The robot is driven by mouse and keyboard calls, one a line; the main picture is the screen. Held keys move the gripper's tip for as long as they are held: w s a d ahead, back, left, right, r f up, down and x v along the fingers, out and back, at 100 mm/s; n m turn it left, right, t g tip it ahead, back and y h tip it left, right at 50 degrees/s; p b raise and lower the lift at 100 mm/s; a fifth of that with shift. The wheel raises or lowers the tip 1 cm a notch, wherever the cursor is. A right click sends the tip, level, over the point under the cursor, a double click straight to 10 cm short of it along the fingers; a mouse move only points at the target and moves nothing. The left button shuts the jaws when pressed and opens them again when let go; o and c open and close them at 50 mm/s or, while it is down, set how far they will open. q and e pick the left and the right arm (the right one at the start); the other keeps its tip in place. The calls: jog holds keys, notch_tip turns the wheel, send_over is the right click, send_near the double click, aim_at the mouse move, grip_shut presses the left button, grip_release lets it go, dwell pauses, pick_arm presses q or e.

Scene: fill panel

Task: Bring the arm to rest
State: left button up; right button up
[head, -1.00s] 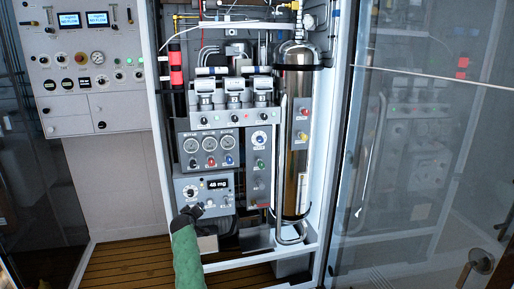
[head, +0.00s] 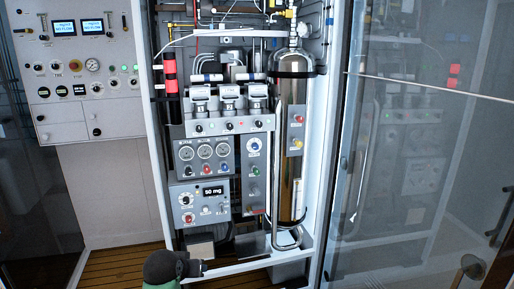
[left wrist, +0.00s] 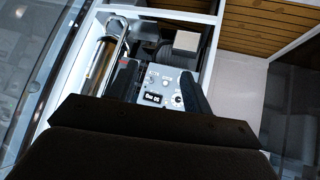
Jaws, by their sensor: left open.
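My left gripper (head: 203,266) is at the bottom of the head view, low in front of the cabinet frame, with my dark wrist and green arm behind it. It is open and I see nothing between its fingers. The dosing box (head: 201,204), with a lit display reading 50 mg, is above it and apart from it. In the left wrist view the dark gripper body fills the lower part, and the box (left wrist: 163,90) shows beyond it, upside down. My right gripper is not in the head view.
The cabinet holds a gauge panel (head: 205,154), a valve panel (head: 255,170) and a tall metal cylinder (head: 290,130). A glass door (head: 420,150) stands to the right. A white control panel (head: 85,75) is at the left. Wooden floor (head: 115,265) shows below.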

pick_arm(q)
jog(key=s+d+f+g+p, duration=0.1)
jog(key=s+f, duration=0.5)
jog(key=s, duration=0.7)
jog(key=s+d+f+m+g, duration=0.1)
jog(key=s+f, duration=0.5)
jog(key=s, duration=0.7)
jog(key=s+d+f+m+g+p, duration=0.1)
jog(key=s+d+f+g, duration=0.2)
jog(key=s, duration=0.9)
notch_tip(320, 180, down, 4)
jog(key=shift+s+d+r+g+p, duration=0.2)
jog(key=shift+s+g+p, duration=0.15)
jog(key=shift+g, duration=0.35)
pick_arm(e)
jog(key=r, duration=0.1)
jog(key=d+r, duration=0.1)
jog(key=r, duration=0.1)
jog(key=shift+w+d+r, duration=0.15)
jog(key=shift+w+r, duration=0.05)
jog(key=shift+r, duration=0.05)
